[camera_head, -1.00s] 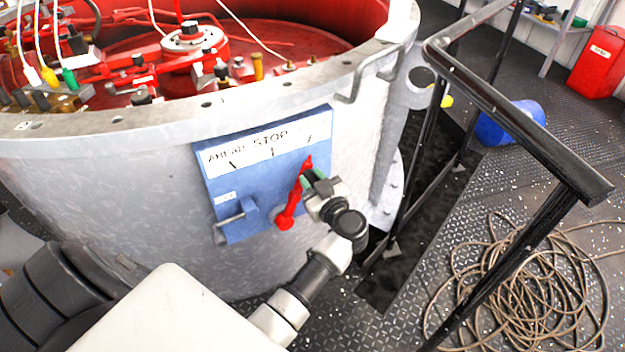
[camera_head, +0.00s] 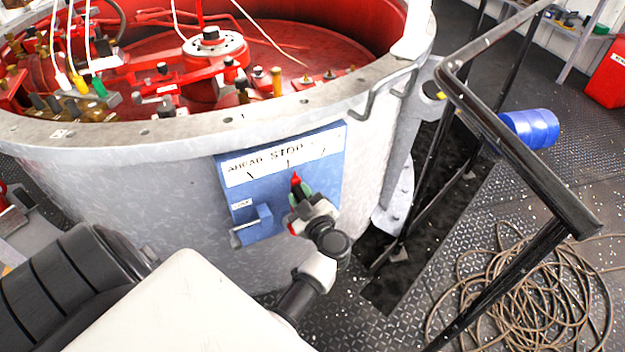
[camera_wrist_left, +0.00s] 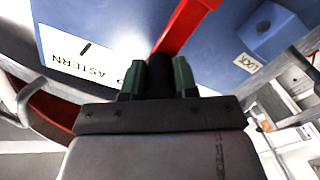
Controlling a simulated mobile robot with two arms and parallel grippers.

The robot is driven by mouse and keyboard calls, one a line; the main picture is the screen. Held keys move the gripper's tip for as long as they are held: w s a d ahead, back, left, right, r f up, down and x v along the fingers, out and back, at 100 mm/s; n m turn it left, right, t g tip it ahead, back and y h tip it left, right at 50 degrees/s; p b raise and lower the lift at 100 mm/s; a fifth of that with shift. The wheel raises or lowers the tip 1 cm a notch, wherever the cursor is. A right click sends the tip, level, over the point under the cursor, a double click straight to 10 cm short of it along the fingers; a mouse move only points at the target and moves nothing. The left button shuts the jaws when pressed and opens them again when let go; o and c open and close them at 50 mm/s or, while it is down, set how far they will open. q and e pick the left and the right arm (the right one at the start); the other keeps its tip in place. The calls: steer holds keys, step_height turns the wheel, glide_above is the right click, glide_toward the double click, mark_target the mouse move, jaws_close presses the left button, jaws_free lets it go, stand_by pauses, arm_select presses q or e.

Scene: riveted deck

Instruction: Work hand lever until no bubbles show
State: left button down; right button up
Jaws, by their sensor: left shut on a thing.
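A red hand lever (camera_head: 295,180) sits on a blue panel (camera_head: 225,180) fixed to the side of a large grey drum. The panel's white label reads AHEAD and STOP. The lever's red tip points up, close to the middle STOP mark. My left gripper (camera_head: 303,197) is shut on the lever and hides most of it. In the left wrist view, the green-padded fingers (camera_wrist_left: 158,78) are close together, and a red bar of the lever (camera_wrist_left: 185,25) runs up from them across the panel. My right gripper is not in view. I can make out no bubbles.
A small locking handle (camera_head: 254,226) is at the panel's lower left. A black railing (camera_head: 520,160) stands to the right beside a dark floor gap. A coiled rope (camera_head: 530,290) and a blue cylinder (camera_head: 530,128) lie on the deck. The open drum holds red machinery.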

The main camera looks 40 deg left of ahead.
arm_select(q)
steer(key=s+a+f+n+p, duration=0.1)
steer(key=s+a+n, duration=0.2)
steer(key=s, duration=0.3)
steer(key=shift+s+a+f+n+p, duration=0.2)
steer(key=shift+s+f+n+p, duration=0.15)
steer(key=shift+n, duration=0.55)
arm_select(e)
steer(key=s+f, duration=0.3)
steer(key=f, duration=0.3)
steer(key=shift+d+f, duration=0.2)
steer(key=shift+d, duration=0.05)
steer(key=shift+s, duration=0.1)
arm_select(q)
steer(key=c, duration=1)
jaws_free()
steer(key=shift+o, duration=0.7)
steer(key=shift+r, duration=0.1)
steer(key=shift+w+d, duration=0.1)
